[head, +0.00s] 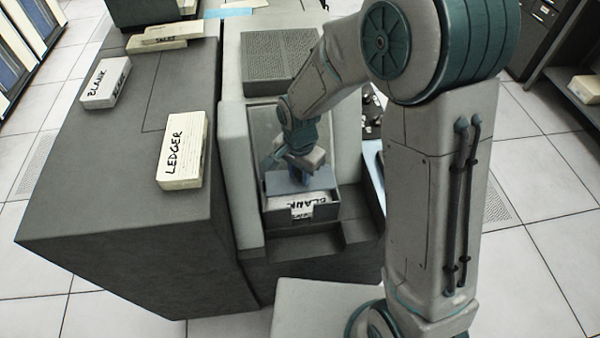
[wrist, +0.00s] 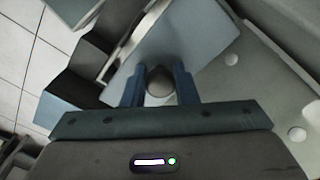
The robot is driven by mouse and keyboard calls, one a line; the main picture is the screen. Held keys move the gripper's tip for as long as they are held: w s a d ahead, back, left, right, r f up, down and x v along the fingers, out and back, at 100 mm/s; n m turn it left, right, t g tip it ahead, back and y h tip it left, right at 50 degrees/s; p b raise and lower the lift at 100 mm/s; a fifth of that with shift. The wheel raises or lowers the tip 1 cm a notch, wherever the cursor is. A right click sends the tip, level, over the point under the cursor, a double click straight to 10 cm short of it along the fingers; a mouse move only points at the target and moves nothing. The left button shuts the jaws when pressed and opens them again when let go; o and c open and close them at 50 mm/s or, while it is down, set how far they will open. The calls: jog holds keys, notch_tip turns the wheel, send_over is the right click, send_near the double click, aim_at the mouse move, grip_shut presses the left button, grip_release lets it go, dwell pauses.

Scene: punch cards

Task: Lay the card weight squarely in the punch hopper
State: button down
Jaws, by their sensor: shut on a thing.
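The card weight (wrist: 205,55) is a flat blue-grey plate with a round knob. My gripper (wrist: 159,85) is shut on the knob, one finger on each side. In the wrist view the plate lies turned at an angle to the fingers. In the head view the weight (head: 300,181) is at the punch hopper (head: 325,207), over the back of the white cards marked BLANK (head: 312,200). My gripper (head: 302,165) is directly above it and partly hides it. I cannot tell whether the weight touches the cards or hangs just above them.
A LEDGER card box (head: 183,150) and a BLANK card box (head: 105,83) lie on the dark cabinet top (head: 120,190) at left. More card boxes (head: 165,38) lie behind. The hopper's walls stand close around the weight. My arm covers much of the right side.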

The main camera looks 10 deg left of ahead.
aim_at(299, 181)
dwell(0.4)
jog(key=shift+f+b, duration=1.35)
jog(key=shift+f, duration=0.1)
jog(key=shift+s+f, duration=0.1)
jog(key=shift+f+b, duration=1.75)
jog(key=shift+f, duration=0.15)
jog(key=c, duration=1.1)
grip_release()
jog(key=shift+o, duration=0.2)
jog(key=shift+r, duration=0.1)
notch_tip(299, 181, up, 14)
jog(key=shift+f+p, duration=0.15)
jog(key=shift+p, duration=0.35)
